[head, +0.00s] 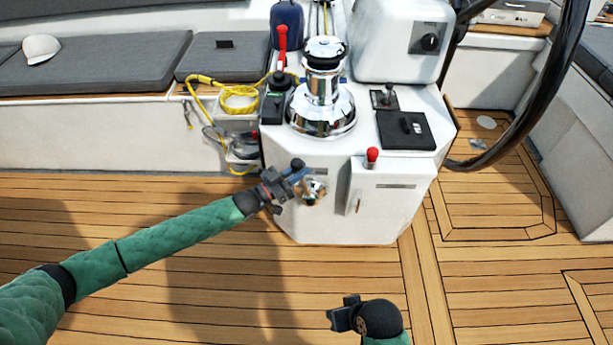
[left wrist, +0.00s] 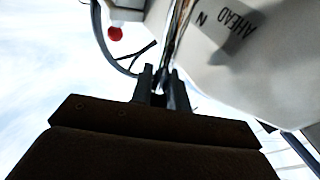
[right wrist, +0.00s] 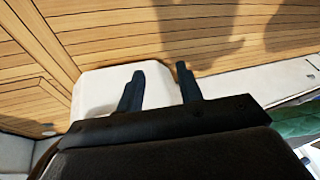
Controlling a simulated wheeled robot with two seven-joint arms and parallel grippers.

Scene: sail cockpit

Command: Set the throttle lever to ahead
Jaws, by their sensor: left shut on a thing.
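The throttle lever's chrome hub (head: 315,191) is on the front face of the white pedestal (head: 340,222), left of centre. The lever's dark knob (head: 297,163) shows just above my left gripper (head: 294,178), which is shut on the lever beside the hub. In the left wrist view the chrome lever shaft (left wrist: 177,38) runs up from between the left fingers (left wrist: 161,88). The letter N (left wrist: 202,18) is printed right of the shaft, and the word AHEAD (left wrist: 238,24) is farther right. My right gripper (head: 345,313) is open and empty; its fingers (right wrist: 160,88) stand apart.
A chrome winch (head: 322,95) and a red-handled lever (head: 282,42) are on the pedestal top. A red-knobbed lever (head: 372,155) is right of the hub. The steering wheel (head: 540,90) stands at right. Yellow rope (head: 238,102) hangs at left. The teak floor (head: 250,285) in front is clear.

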